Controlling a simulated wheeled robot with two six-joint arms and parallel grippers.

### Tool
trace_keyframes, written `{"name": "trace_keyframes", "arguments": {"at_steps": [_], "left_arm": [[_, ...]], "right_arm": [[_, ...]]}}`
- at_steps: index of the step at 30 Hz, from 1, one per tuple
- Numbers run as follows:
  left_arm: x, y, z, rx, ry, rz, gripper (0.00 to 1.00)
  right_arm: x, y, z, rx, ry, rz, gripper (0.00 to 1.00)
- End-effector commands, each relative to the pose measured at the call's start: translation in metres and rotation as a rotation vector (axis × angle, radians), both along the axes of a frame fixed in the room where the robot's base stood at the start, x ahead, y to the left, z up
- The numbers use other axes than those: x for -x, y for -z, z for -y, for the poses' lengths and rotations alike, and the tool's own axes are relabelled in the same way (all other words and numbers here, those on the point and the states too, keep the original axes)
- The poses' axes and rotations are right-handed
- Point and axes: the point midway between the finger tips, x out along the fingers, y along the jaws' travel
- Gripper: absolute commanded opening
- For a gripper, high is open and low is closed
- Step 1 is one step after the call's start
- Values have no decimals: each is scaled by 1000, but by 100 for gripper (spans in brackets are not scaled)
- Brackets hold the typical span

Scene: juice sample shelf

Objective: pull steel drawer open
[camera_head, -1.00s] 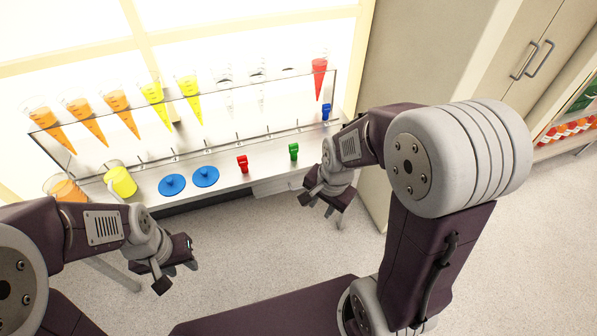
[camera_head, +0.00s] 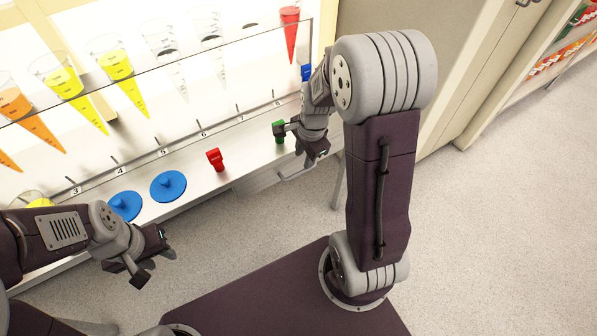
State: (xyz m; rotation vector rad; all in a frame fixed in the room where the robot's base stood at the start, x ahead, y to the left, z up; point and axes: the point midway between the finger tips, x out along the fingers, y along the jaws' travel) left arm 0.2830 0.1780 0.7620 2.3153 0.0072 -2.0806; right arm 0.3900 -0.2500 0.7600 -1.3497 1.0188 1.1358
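The steel drawer (camera_head: 257,184) sits under the front edge of the bench. Its pale front shows only in part. A grey bar handle (camera_head: 297,174) sticks out at its right end, just below my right gripper. My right gripper (camera_head: 300,143) points down at the bench edge, near the green clip-like piece, with its fingers apart. Whether it touches the handle cannot be told. My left gripper (camera_head: 151,258) is open and empty, over the floor in front of the bench.
On the bench (camera_head: 235,165) stand a red piece (camera_head: 215,159), a green piece (camera_head: 279,131) and two blue discs, one here (camera_head: 168,186). A clear rack holds several cones, including a red one (camera_head: 290,30). The floor (camera_head: 480,240) at right is clear.

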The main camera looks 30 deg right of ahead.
Motion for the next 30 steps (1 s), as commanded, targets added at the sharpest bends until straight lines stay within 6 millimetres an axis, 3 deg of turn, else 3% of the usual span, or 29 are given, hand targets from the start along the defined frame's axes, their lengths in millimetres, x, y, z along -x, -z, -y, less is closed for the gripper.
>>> {"name": "trace_keyframes", "arguments": {"at_steps": [5, 12, 18, 28, 30], "left_arm": [[0, 4, 0, 0, 0, 1, 36], [0, 27, 0, 0, 0, 0, 36], [0, 38, 0, 0, 0, 0, 36], [0, 38, 0, 0, 0, 1, 36], [0, 38, 0, 0, 0, 1, 36]], "right_arm": [[-1, 7, 0, 0, 0, -1, 32], [-9, 57, -1, -1, 1, -3, 32], [-15, 85, -2, 0, -1, 0, 32], [-17, 89, -2, 0, -1, 0, 32], [-17, 89, -2, 0, -1, 0, 16]]}}
